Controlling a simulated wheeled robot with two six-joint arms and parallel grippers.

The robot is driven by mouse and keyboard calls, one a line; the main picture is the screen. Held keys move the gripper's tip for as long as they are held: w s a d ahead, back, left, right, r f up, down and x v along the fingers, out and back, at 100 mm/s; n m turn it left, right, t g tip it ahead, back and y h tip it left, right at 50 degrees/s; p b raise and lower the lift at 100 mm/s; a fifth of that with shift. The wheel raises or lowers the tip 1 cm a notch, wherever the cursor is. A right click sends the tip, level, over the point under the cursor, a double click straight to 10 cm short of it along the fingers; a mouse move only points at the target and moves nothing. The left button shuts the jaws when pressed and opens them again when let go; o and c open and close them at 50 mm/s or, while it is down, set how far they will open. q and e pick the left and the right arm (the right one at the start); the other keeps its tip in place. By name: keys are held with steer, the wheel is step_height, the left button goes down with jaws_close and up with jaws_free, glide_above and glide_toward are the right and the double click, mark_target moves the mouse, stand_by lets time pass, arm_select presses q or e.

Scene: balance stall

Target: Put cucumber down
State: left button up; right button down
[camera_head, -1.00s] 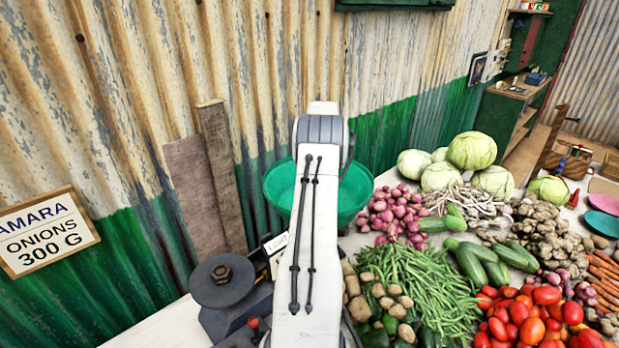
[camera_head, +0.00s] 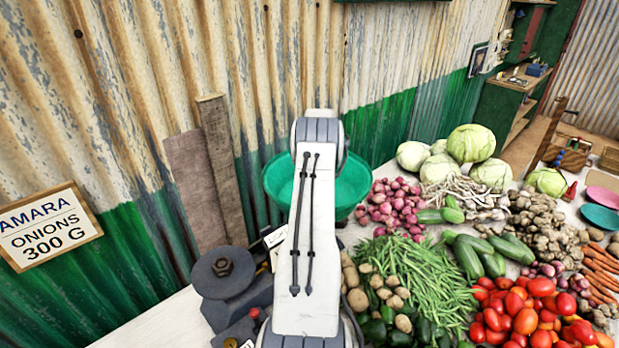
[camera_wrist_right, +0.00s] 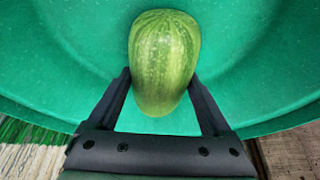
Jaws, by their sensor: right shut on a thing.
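In the right wrist view, a plump green striped cucumber (camera_wrist_right: 166,45) stands between the two black fingers of my right gripper (camera_wrist_right: 160,76), which is shut on it. Behind and around it is the inside of the green bowl (camera_wrist_right: 60,75); I cannot tell whether the cucumber touches it. In the head view the green bowl (camera_head: 353,190) stands near the wall, partly hidden by my white arm. That arm hides the held cucumber and my right gripper there. Other cucumbers (camera_head: 468,258) lie among the vegetables on the right. My left gripper is not in view.
Beans (camera_head: 432,283), tomatoes (camera_head: 525,318), onions (camera_head: 392,205) and cabbages (camera_head: 471,143) crowd the table to the right. The corrugated wall (camera_head: 240,60) rises close behind the bowl.

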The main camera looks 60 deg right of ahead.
steer(key=shift+f, duration=0.15)
jaws_free()
steer(key=shift+r+p, duration=0.5)
steer(key=shift+r, duration=0.15)
steer(key=shift+s+r+b, duration=0.1)
steer(key=shift+r+b, duration=0.2)
steer(key=shift+r, duration=0.05)
steer(key=b+v, duration=0.3)
steer(key=v, duration=0.7)
steer(key=shift+a, duration=0.1)
steer(key=shift+s+a+r, duration=0.15)
steer(key=shift+r, duration=0.4)
